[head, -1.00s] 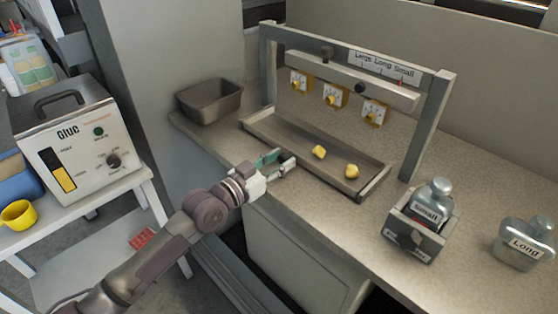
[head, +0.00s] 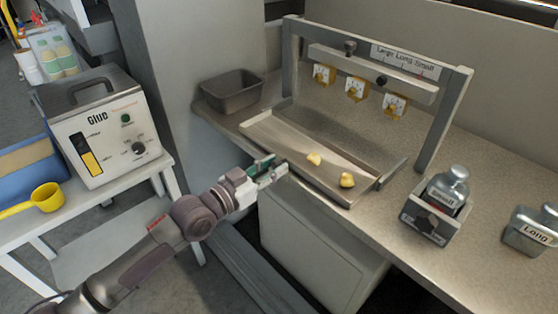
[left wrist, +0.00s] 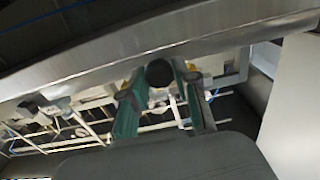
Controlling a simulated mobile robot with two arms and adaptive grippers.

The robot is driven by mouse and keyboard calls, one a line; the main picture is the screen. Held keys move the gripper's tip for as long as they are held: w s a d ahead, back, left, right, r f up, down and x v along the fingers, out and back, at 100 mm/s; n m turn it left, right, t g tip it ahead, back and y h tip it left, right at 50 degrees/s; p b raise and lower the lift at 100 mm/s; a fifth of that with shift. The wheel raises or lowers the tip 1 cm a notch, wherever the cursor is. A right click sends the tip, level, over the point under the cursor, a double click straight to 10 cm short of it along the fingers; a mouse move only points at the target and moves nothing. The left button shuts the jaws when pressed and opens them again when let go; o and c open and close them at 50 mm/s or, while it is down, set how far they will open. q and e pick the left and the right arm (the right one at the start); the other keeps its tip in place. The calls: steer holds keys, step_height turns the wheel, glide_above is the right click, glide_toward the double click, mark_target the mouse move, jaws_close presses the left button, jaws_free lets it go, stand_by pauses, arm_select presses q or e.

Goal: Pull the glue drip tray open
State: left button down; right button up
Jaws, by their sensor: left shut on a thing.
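The glue drip tray (head: 270,128) is a shallow metal tray with two yellow glue lumps, (head: 313,160) and (head: 347,180), on its floor. It sits below the dispensing frame, slid partly out over the counter's front edge. My left gripper (head: 270,166) is at the middle of the tray's front edge. In the left wrist view, its green-padded fingers (left wrist: 160,98) are around a dark round knob (left wrist: 160,73) on the tray's metal front. The gripper is shut on this knob. My right gripper is out of view.
A grey frame (head: 460,100) with several yellow-and-white nozzle blocks stands over the tray. A grey bin (head: 232,92) is left of it. A holder with the Small bottle (head: 445,190) and the Long bottle (head: 532,230) stand right. The glue machine (head: 110,130) is on a white side table.

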arm_select(q)
steer(key=shift+w+d, duration=0.25)
steer(key=shift+w, duration=0.1)
steer(key=c, duration=0.9)
jaws_free()
steer(key=shift+a, duration=0.1)
steer(key=v, duration=1.2)
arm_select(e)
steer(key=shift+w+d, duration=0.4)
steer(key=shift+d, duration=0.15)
